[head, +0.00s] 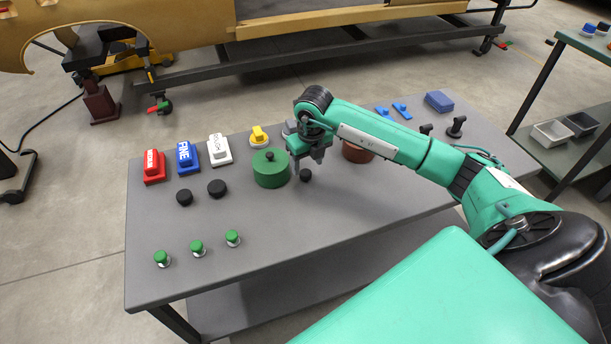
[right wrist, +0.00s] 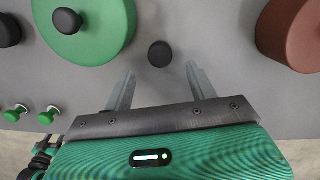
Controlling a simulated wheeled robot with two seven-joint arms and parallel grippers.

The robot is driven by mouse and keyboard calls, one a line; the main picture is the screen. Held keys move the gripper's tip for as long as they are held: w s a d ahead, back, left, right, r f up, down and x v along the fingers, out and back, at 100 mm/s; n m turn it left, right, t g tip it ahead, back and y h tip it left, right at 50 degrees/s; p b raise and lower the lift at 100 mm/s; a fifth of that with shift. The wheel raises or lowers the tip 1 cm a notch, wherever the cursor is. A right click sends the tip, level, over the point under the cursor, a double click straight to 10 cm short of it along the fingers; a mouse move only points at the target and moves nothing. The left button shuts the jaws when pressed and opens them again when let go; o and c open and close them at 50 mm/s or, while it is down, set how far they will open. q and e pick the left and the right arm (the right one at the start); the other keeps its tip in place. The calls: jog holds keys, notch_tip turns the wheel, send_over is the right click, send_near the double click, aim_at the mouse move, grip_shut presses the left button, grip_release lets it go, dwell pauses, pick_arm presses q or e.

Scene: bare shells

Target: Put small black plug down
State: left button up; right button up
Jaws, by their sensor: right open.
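The small black plug (head: 306,175) is on the grey table, just to the right of the green round pot with a black knob (head: 271,170). In the right wrist view the plug (right wrist: 160,54) lies ahead of and between my two open fingertips, touching neither. My right gripper (head: 305,165) is open and empty, close above the table by the plug; its fingers also show in the right wrist view (right wrist: 158,80). My left gripper is not in the head view.
Red, blue and white labelled blocks (head: 188,158) and a yellow one (head: 259,137) line the back edge. Two black discs (head: 217,187) and several green-capped pegs (head: 197,248) stand at left. A brown round pot (right wrist: 292,35) is right of the plug. The table's front middle is clear.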

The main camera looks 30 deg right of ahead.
aim_at(306, 172)
jog(key=f, duration=0.2)
jog(key=w+f, duration=0.1)
jog(key=f, duration=0.1)
jog(key=shift+d+f, duration=0.1)
jog(key=shift+f, duration=0.1)
jog(key=shift+c, duration=0.5)
jog(key=c, duration=1)
jog(key=shift+r, duration=0.1)
